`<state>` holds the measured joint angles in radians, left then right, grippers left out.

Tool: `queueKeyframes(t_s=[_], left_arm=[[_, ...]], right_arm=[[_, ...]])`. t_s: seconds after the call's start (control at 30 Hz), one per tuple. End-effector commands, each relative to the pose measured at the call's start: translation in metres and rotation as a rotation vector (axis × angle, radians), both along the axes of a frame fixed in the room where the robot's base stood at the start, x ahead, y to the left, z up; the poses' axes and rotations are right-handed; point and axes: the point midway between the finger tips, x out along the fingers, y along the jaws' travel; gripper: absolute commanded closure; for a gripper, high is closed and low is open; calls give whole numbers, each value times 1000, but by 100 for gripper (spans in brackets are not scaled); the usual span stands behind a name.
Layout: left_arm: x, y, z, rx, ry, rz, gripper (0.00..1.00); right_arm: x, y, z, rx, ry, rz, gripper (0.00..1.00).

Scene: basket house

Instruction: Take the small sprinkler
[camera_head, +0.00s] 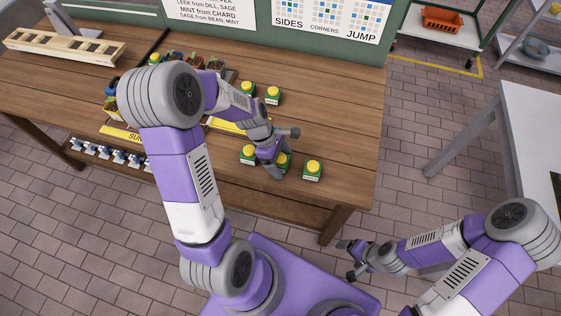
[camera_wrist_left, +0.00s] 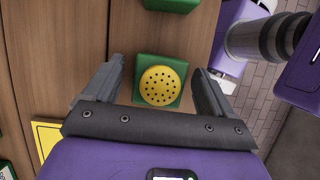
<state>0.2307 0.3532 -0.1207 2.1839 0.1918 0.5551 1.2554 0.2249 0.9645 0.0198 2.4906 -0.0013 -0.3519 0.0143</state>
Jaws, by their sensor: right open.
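Several green blocks with round yellow tops stand on the wooden table. One green block (camera_wrist_left: 159,97) with a perforated yellow top, like a sprinkler head, sits between the fingers of my left gripper (camera_wrist_left: 155,85) in the left wrist view. The fingers are apart, with a gap on each side of the block. In the head view my left gripper (camera_head: 281,153) is low over the front row and partly hides that block. Neighbouring blocks stand to its right (camera_head: 313,170) and left (camera_head: 248,153). I cannot tell which is the small sprinkler. My right gripper (camera_head: 354,259) is open and empty, off the table.
Two more yellow-topped blocks (camera_head: 273,95) stand further back on the table (camera_head: 335,120). A yellow sign (camera_head: 228,125) lies behind the front row. A green board (camera_head: 375,50) with posters stands along the back edge. The table's right end is clear.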

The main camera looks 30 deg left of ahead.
Motion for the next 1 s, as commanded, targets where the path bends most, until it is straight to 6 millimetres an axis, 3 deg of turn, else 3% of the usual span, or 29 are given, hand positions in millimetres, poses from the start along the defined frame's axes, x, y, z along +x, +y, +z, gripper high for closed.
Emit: queueKeyframes(t_s=[0.03, 0.4, 0.67, 1.0], left_arm=[[0, 0, 0, 0, 0, 0, 21], [0, 0, 0, 0, -1, -1, 75], [1, 0, 5, 0, -2, 0, 75], [1, 0, 69, 1, -6, -2, 75]], right_arm=[[0, 0, 0, 0, 0, 0, 15], [0, 0, 0, 0, 0, 0, 15], [0, 0, 2, 0, 0, 0, 15], [0, 0, 28, 0, 0, 0, 15]])
